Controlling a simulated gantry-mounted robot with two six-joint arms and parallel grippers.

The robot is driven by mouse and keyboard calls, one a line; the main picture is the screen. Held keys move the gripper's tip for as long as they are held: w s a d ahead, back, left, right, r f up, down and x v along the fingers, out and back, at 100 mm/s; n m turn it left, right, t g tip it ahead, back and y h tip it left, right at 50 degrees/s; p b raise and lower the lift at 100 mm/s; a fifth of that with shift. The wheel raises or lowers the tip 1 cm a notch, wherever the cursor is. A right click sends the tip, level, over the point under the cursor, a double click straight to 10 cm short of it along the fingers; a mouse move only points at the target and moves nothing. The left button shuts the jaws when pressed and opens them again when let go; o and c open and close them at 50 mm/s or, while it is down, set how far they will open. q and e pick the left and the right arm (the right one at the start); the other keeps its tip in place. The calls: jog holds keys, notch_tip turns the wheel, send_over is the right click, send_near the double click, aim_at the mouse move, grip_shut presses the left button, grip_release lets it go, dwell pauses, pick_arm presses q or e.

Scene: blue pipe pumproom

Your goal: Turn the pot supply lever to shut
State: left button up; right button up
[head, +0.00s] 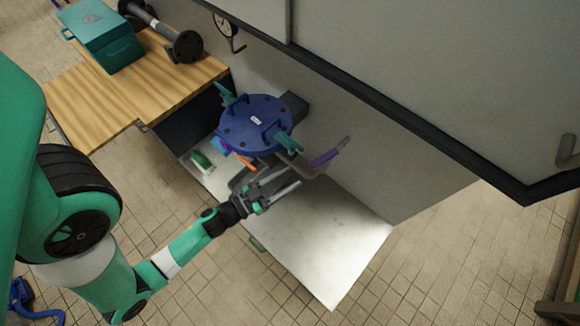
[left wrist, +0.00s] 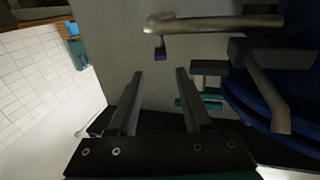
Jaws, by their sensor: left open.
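A round blue pot (head: 258,122) with teal clamps stands on the pale bench; part of it shows at the right of the left wrist view (left wrist: 272,112). A grey pipe (head: 300,168) with a bent end runs beside it, and a purple piece (head: 325,158) shows near that bend. An orange piece (head: 243,161) lies under the pot's near edge. I cannot tell for sure which is the supply lever. My left gripper (head: 284,186) is open and empty, just below the pipe, apart from the purple piece.
The bare bench top (head: 325,240) is free on the right. A green-and-white item (head: 201,161) is left of the pot. A grey cabinet (head: 420,80) overhangs the back. A wooden table (head: 120,100) bears a teal box (head: 104,37) and a dark flanged pipe (head: 183,45).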

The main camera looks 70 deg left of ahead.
pick_arm(q)
notch_tip(320, 180, up, 3)
jog(key=d+t+b, duration=0.1)
jog(key=d+t, duration=0.1)
jog(key=n+g+y+b, duration=0.2)
jog(key=g+y, duration=0.1)
send_near(318, 166)
jog(key=x, duration=0.3)
jog(key=f+b+x, duration=0.1)
jog(key=x, duration=0.3)
jog(key=f+x, duration=0.1)
jog(key=x, duration=0.3)
jog(key=shift+s+a, duration=0.15)
jog(key=shift+a, duration=0.1)
jog(key=shift+c, duration=0.2)
grip_shut()
